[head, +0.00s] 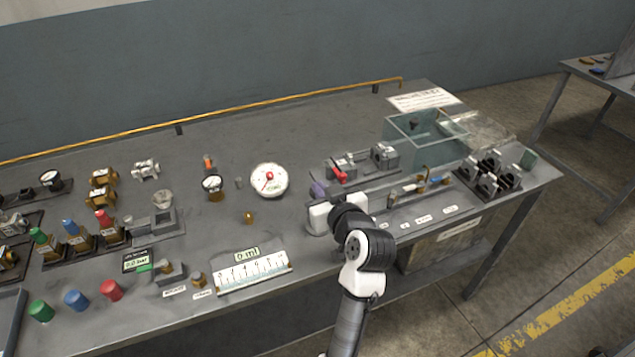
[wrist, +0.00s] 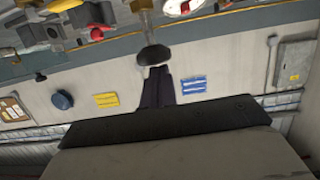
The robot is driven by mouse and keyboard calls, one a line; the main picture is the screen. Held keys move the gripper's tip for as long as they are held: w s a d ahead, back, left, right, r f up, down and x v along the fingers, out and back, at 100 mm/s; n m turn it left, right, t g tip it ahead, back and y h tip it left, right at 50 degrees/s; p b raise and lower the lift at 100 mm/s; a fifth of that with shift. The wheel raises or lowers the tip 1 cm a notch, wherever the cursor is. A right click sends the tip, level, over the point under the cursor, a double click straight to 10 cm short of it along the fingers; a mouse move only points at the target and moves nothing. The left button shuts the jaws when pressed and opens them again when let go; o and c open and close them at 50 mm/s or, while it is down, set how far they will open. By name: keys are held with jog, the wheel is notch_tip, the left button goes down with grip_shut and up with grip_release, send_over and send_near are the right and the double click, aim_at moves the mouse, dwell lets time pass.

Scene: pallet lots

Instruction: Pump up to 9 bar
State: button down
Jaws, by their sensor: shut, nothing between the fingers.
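The large white dial gauge (head: 268,180) with a red centre stands mid-bench; its reading is too small to tell. A small dark display (head: 137,261) at the front left appears to read 0.0 bar. A grey device with a red lever (head: 338,172) stands right of the dial. I cannot tell for certain which part is the pump. My gripper (head: 318,188) is over the bench between the dial and this device. In the wrist view my gripper (wrist: 157,80) is shut and empty, its tips close to a black knob (wrist: 153,54) on a metal stem; contact is unclear.
A clear box (head: 425,135) and black holders (head: 488,172) stand at the right. Valves with green, blue and red caps (head: 75,235) stand at the left. A white scale strip (head: 252,272) lies at the front edge. The back middle is mostly clear.

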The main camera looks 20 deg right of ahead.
jog(key=shift+s+r, duration=0.15)
notch_tip(320, 180, down, 4)
jog(key=b, duration=0.3)
jog(key=shift+r, duration=0.1)
dwell(0.3)
